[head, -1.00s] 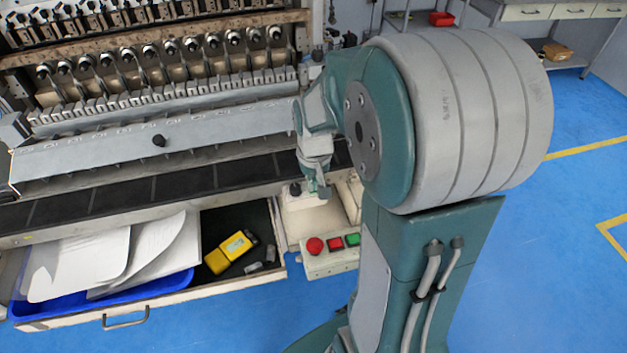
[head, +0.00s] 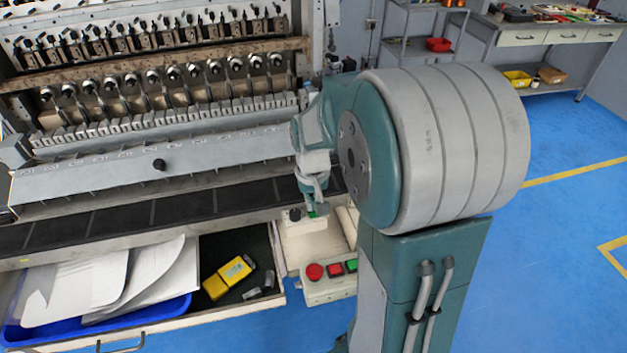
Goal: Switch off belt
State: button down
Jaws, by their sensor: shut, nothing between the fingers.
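The belt (head: 180,206) is a long dark strip along the front of the coil winder. At its right end is a pale control block (head: 303,228) with a small black knob (head: 294,214) on top. My gripper (head: 318,212) points down over this block, just right of the knob. It is shut and empty, and a small green patch shows at its tip. I cannot tell whether the tip touches the block. Below is a button box with a round red button (head: 314,271), a square red button (head: 335,268) and a green button (head: 351,265). My arm hides what lies farther right.
An open drawer (head: 283,290) juts out below the belt, holding a blue tray (head: 180,306) with papers and a yellow device (head: 229,278). A workbench (head: 545,37) and a shelf with a red bin (head: 438,45) stand at the back right. The blue floor at right is clear.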

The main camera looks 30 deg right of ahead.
aim_at(312, 214)
notch_tip(312, 214, up, 13)
jog(key=s, duration=0.1)
jog(key=shift+a+r, duration=0.15)
jog(key=shift+r, duration=0.05)
jog(key=shift+a, duration=0.1)
jog(key=s+a+n+t, duration=0.3)
jog(key=s+a+t, duration=0.2)
jog(key=s+a, duration=0.5)
jog(key=s, duration=0.4)
jog(key=shift+a+r, duration=0.3)
jog(key=shift+a, duration=0.05)
jog(key=shift+d, duration=0.15)
